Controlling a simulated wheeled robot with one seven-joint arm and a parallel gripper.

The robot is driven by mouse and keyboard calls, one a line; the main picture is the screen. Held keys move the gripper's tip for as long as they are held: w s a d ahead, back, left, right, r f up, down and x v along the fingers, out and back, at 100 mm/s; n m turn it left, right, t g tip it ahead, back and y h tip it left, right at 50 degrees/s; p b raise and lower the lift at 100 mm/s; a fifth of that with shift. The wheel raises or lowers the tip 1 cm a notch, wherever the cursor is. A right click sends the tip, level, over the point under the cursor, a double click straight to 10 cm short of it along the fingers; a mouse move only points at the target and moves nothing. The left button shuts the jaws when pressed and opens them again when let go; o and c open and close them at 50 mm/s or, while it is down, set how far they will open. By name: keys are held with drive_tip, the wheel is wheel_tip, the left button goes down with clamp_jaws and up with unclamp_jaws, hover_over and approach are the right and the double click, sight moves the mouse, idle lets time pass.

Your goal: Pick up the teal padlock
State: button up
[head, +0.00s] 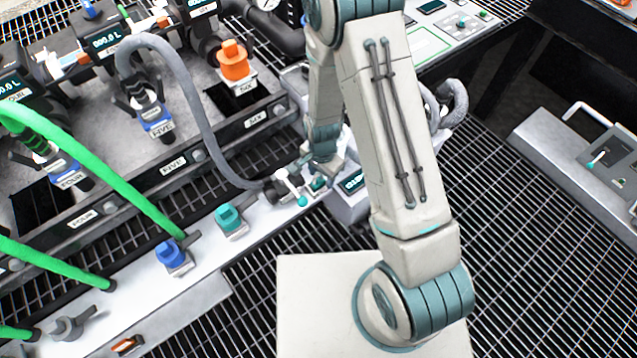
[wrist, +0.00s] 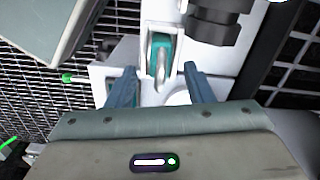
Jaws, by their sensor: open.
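The teal padlock (wrist: 153,44) shows in the wrist view as a teal body with a grey shackle, seated in a white holder. In the head view my gripper (head: 322,172) is over the end of the white rail, largely hidden by my arm.
The white rail (head: 205,262) carries a teal fitting (head: 230,218) and a blue fitting (head: 172,256). A grey hose (head: 190,95) and green hoses (head: 110,185) run left of my gripper. A dark cylindrical fitting (wrist: 213,25) stands close beside the padlock.

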drive_tip(key=shift+f, duration=0.1)
drive_tip(key=shift+c, duration=0.2)
clamp_jaws()
drive_tip(key=shift+r, duration=0.5)
wheel_tip(320, 180, up, 4)
drive_tip(key=shift+s+d+f+p, duration=0.1)
drive_tip(key=shift+d+f+p, duration=0.05)
drive_tip(key=shift+p, duration=0.45)
drive_tip(key=s+d+r+p, duration=0.1)
drive_tip(key=s+d+r, duration=0.5)
drive_tip(key=d, duration=0.3)
drive_tip(key=shift+s+d+r, duration=0.15)
drive_tip(key=shift+s+r, duration=0.05)
drive_tip(key=shift+s, duration=0.1)
